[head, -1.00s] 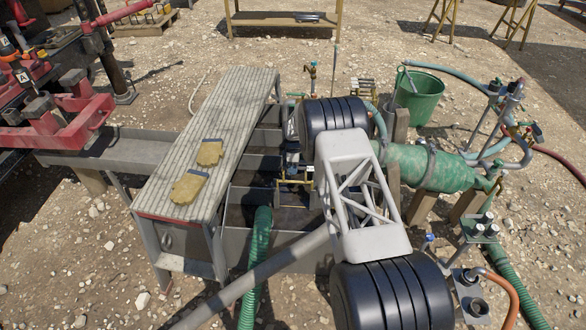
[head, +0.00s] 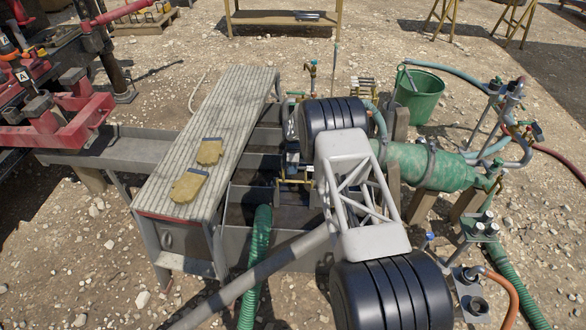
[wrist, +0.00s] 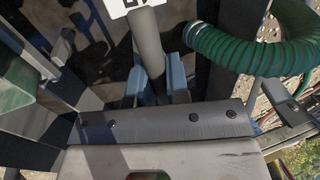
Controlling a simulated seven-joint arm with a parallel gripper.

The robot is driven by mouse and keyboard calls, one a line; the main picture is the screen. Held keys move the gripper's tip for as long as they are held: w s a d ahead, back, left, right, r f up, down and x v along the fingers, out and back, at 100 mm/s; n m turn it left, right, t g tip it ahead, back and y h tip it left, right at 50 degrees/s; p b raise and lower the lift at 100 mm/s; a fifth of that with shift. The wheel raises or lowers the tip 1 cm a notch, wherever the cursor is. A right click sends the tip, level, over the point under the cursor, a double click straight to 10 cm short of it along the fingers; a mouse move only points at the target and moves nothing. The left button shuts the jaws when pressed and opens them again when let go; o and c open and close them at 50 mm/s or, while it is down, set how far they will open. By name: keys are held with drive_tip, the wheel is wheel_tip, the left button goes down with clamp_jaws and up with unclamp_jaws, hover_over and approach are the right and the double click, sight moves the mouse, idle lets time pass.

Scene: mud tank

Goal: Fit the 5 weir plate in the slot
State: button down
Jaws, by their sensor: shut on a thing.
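In the head view my gripper (head: 293,170) is low over the open mud tank (head: 243,196), partly covered by my arm. Yellow bars show just below it. In the wrist view the blue fingers of my gripper (wrist: 158,88) are shut on a grey round bar (wrist: 147,42). A white tag (wrist: 128,4) with dark marks is cut off at the top edge; its number cannot be read for sure. The rest of the held weir plate is hard to make out. The slot and its contact with the plate are hidden or too dark to tell.
A ribbed walkway (head: 212,140) with two tan gloves (head: 190,185) lies left of the tank openings. A green hose (head: 258,255) enters the tank; a green hose also shows close by in the wrist view (wrist: 240,48). A green bucket (head: 420,98) stands at back right.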

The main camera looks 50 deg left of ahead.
drive_tip(key=shift+f, duration=0.3)
drive_tip(key=c, duration=1)
unclamp_jaws()
drive_tip(key=shift+v, duration=3.95)
